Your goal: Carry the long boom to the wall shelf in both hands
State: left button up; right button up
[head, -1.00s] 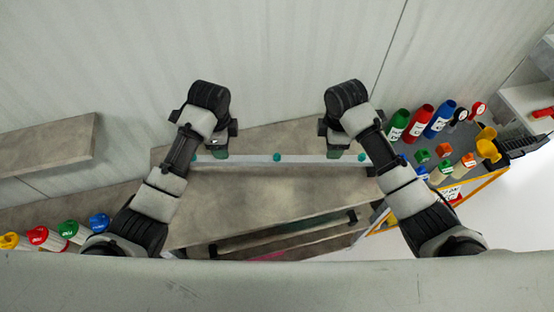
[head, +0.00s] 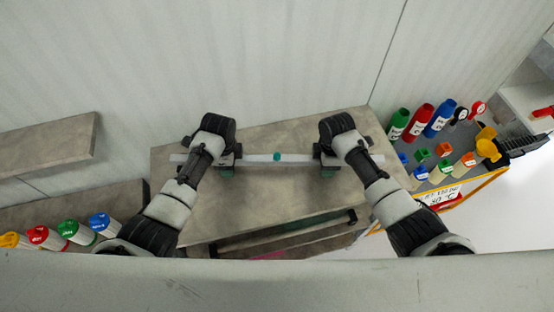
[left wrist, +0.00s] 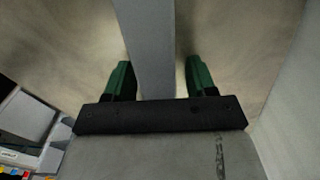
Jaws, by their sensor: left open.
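The long boom (head: 262,158) is a pale grey bar with a teal dot at its middle, lying level across the stone-grey worktop. My left gripper (head: 227,167) is at its left part; in the left wrist view its green fingers (left wrist: 160,78) are open, one on each side of the boom (left wrist: 149,40), with gaps showing. My right gripper (head: 328,168) is at the boom's right part; its fingers are mostly hidden under the wrist, so its opening does not show. A grey slab shelf (head: 50,142) is on the wall at the left.
The worktop (head: 270,200) is bare around the boom. A cart (head: 490,168) with coloured bottles and blocks stands at the right. Several capped bottles (head: 75,232) stand on a lower ledge at the left. The panelled wall (head: 270,60) is behind.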

pick_arm(q)
grip_shut()
pick_arm(e)
grip_shut()
pick_arm(q)
jog(key=shift+w+r, duration=0.1)
jog(key=shift+r, duration=0.05)
pick_arm(e)
jog(key=shift+r, duration=0.15)
